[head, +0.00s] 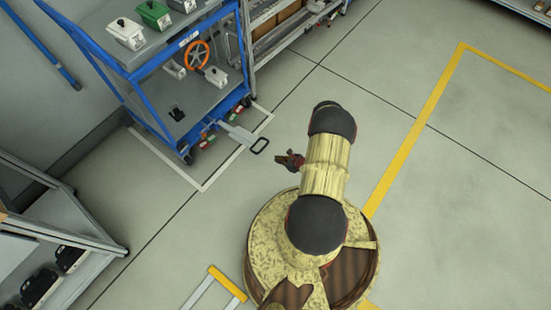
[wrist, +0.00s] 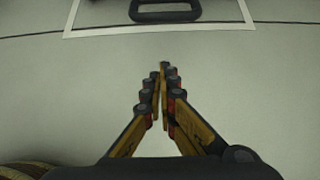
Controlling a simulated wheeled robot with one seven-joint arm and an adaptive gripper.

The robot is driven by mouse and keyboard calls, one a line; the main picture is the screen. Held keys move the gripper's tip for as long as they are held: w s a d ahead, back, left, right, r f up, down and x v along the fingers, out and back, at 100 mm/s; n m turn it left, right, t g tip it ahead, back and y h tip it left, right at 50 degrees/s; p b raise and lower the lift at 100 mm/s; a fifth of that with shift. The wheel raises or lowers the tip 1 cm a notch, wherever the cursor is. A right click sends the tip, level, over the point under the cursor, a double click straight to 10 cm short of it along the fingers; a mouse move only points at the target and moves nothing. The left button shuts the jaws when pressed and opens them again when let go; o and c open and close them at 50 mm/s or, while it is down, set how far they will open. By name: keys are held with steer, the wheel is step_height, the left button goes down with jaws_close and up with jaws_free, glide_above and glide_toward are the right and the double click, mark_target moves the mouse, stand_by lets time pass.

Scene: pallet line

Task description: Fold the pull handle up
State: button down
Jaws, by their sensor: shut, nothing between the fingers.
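The pull handle (head: 260,145) is a dark loop on the end of a grey bar (head: 238,132). It reaches out low over the floor from the front of the blue cart (head: 150,66). In the wrist view the dark loop (wrist: 165,13) lies at the top edge, ahead of my fingertips and partly cut off. My gripper (head: 281,159) is a little right of and below the loop in the head view, apart from it. In the wrist view the fingers (wrist: 163,70) meet at their tips with nothing between them.
The cart carries several boxes and an orange handwheel (head: 196,55). White floor lines (head: 204,187) mark its bay. A grey rack (head: 45,240) stands at the lower left, and shelving (head: 268,28) stands beyond the cart. The floor around my gripper is clear.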

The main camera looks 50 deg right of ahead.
steer(key=w+f+b, duration=0.2)
steer(key=w+b, duration=0.2)
steer(key=w, duration=0.3)
steer(key=shift+w+a, duration=0.3)
steer(key=shift+w, duration=0.1)
steer(key=shift+r, duration=0.15)
